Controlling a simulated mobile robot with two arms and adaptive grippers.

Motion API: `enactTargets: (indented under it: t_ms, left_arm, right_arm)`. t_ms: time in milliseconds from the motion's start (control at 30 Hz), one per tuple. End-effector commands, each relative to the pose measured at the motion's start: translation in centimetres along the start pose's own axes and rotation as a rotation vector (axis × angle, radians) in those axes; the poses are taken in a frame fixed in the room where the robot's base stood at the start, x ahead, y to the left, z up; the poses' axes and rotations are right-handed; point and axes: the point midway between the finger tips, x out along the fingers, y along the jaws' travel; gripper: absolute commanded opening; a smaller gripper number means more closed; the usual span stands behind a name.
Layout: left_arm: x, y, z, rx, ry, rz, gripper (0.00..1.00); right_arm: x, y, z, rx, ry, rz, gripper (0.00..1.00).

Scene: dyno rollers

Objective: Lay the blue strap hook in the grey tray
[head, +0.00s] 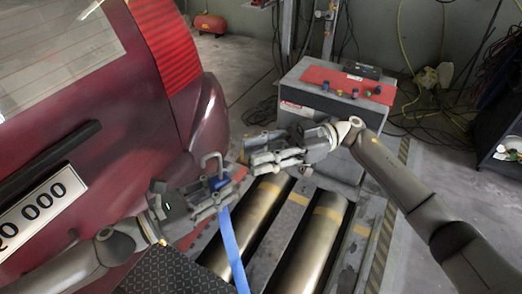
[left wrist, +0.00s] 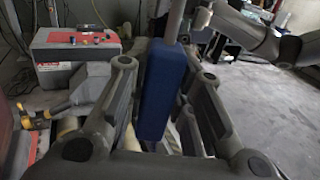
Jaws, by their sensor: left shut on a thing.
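The blue strap hook (head: 217,183) is held in my left gripper (head: 222,192), above the dyno rollers near the car's rear corner. Its bent metal hook stands up above the gripper, and a blue strap (head: 231,250) hangs down below. In the left wrist view, the blue body (left wrist: 163,90) sits between the two fingers of my left gripper (left wrist: 160,105). My right gripper (head: 262,151) is a little up and to the right, in front of the grey cabinet; its finger opening is unclear. I cannot make out a grey tray with certainty.
A dark red car (head: 95,100) fills the left side. Two metal rollers (head: 312,245) lie below the grippers. The grey cabinet (head: 330,110) with a red top panel stands behind. A dark cart (head: 505,145) with small items is at the right edge. Cables lie on the floor.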

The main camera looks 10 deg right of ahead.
Motion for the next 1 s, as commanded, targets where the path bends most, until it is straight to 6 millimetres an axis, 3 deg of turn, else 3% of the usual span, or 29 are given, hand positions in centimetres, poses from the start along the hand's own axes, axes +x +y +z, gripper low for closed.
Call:
enactTargets:
  t_ms: [267, 700, 1000]
  left_arm:
    - [0.0, 0.0, 0.1, 0.000, -0.001, 0.000, 0.00]
    - [0.0, 0.0, 0.1, 0.000, -0.001, 0.000, 0.00]
    - [0.0, 0.0, 0.1, 0.000, -0.001, 0.000, 0.00]
  right_arm:
    - [1.8, -1.1, -0.2, 0.013, -0.048, -0.050, 0.32]
    - [9.7, -1.5, 0.1, 0.012, -0.043, -0.047, 0.32]
    - [12.1, -1.5, 0.2, 0.013, -0.044, -0.044, 0.32]
